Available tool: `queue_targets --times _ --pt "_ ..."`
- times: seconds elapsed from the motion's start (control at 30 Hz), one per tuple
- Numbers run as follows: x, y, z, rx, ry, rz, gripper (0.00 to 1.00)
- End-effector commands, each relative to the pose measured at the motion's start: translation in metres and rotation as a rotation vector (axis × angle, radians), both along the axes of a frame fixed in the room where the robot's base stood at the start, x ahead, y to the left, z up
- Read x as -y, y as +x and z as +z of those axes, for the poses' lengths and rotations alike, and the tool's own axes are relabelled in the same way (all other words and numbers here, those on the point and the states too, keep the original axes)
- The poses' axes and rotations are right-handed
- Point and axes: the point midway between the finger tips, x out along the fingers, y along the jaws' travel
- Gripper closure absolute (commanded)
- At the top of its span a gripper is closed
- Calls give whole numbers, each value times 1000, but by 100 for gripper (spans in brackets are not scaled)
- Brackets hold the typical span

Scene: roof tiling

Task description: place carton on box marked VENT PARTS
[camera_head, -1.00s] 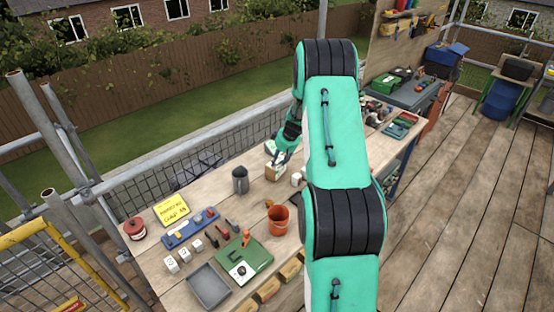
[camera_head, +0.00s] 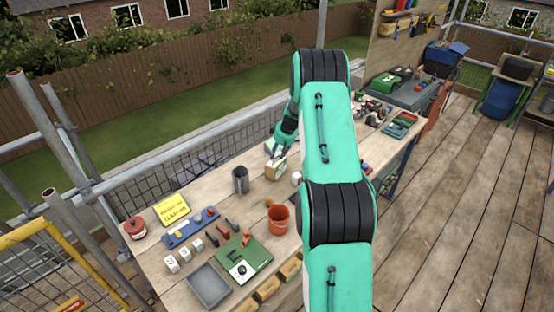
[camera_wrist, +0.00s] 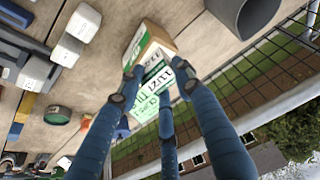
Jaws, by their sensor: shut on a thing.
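My gripper (camera_head: 277,154) is over the far side of the workbench (camera_head: 222,229). In the wrist view, its blue fingers (camera_wrist: 160,82) are shut on a white and green carton (camera_wrist: 158,78) with black print. A brown cardboard box (camera_wrist: 149,43) with a white and green face lies just beyond the carton in that view. In the head view, the box (camera_head: 275,172) stands on the bench below my gripper. I cannot read VENT PARTS on it. The carton overlaps the box in the wrist view; I cannot tell whether they touch.
A grey metal cup (camera_head: 240,180) stands left of the box, and an orange bucket (camera_head: 278,220) stands nearer. A small white block (camera_head: 296,178) sits close on the right. A yellow sign (camera_head: 172,208) and blue tray (camera_head: 190,228) are farther left. Mesh railing runs behind the bench.

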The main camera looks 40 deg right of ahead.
Motion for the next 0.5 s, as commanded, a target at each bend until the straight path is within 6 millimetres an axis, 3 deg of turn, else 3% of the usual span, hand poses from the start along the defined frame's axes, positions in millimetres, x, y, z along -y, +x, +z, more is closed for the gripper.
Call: queue_targets --times 0.23,0.5 --pt "0 1 -29 -2 1 -1 83" --pt "1 1 -36 -1 0 0 83"
